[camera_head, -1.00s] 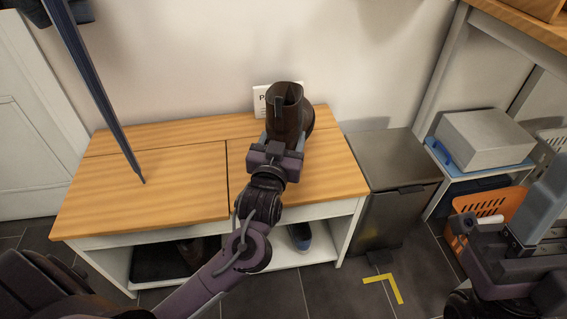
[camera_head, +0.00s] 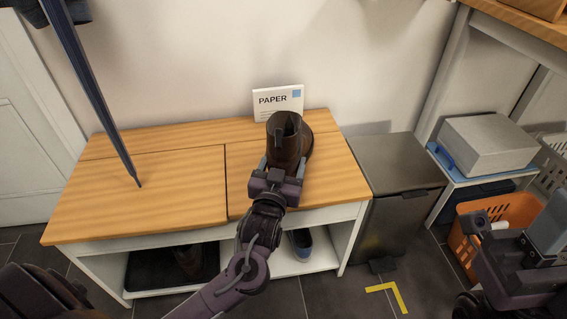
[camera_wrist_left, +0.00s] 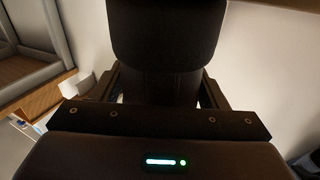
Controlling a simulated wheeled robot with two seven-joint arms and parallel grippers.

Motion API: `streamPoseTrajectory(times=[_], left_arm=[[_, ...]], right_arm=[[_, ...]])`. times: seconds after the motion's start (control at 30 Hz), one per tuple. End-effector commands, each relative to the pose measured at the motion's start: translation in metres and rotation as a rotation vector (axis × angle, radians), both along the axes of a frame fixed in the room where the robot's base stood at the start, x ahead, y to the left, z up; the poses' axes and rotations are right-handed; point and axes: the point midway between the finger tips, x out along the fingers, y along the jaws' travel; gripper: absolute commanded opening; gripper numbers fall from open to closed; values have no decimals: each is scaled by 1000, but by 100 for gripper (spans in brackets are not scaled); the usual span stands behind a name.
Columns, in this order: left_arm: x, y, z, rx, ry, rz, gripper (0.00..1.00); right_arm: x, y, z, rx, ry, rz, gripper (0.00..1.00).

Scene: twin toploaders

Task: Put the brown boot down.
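The brown boot (camera_head: 285,138) is upright over the right part of the wooden bench top (camera_head: 185,185). My left gripper (camera_head: 279,172) is shut on it from the near side. In the left wrist view the boot (camera_wrist_left: 165,75) fills the space between the two fingers (camera_wrist_left: 160,95). The boot's sole is hidden behind the gripper, so I cannot tell whether it touches the bench. My right gripper (camera_head: 488,226) is at the lower right, away from the bench; its fingers are not clear.
A white PAPER sign (camera_head: 277,101) stands at the wall behind the boot. A dark closed umbrella (camera_head: 95,95) slants over the bench's left part. A grey bin (camera_head: 400,190) stands right of the bench, near an orange basket (camera_head: 515,212). Shoes sit on the shelf below.

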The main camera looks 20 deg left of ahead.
Motion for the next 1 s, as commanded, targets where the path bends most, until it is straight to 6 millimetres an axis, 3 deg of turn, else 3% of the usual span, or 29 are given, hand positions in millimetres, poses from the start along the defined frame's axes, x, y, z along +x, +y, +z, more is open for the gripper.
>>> streamPoseTrajectory(times=[0.1, 0.47, 1.0], left_arm=[[0, 0, 1, 0, -1, 0, 83], [-4, -1, 2, 0, 1, -1, 83], [-102, -20, 1, 0, 4, 0, 83]], right_arm=[[0, 0, 0, 0, 0, 0, 42], [0, 0, 2, 0, 1, -1, 42], [1, -2, 15, 9, 37, 0, 42]])
